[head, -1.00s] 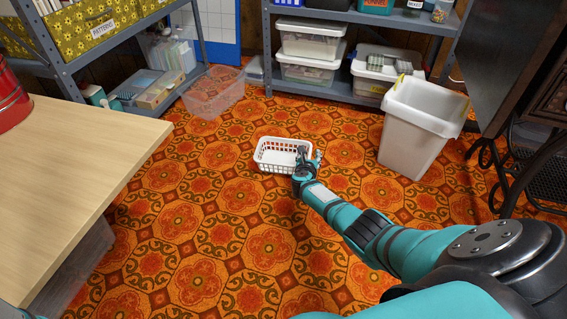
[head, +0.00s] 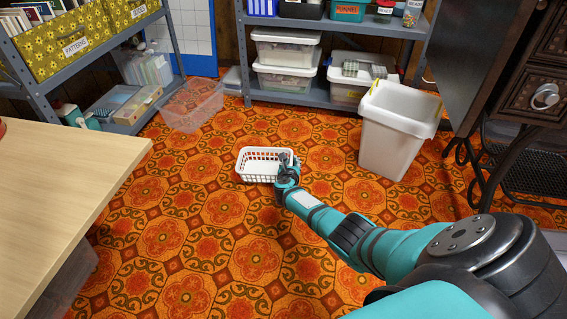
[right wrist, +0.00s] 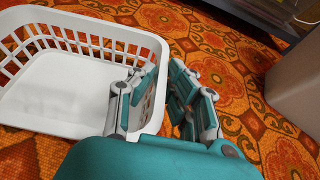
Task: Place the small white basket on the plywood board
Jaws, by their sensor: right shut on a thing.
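The small white basket (head: 253,174), with openwork sides, stands upright and empty on the patterned floor in the head view. My right gripper (head: 285,168) is at its right end, shut on the basket's wall. In the right wrist view, one finger is inside the basket (right wrist: 60,90) and the others are outside, with the end wall between the fingers of the gripper (right wrist: 165,88). The basket looks to be on the floor; a small lift cannot be ruled out. A pale wooden top that looks like the plywood board (head: 60,180) is at the left. My left gripper is not in view.
A clear open bin (head: 192,105) lies on the floor behind the basket. A tall pale waste bin (head: 392,135) stands at the right, near a dark sewing table (head: 530,80). Shelves (head: 330,113) line the back. Floor between basket and board is clear.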

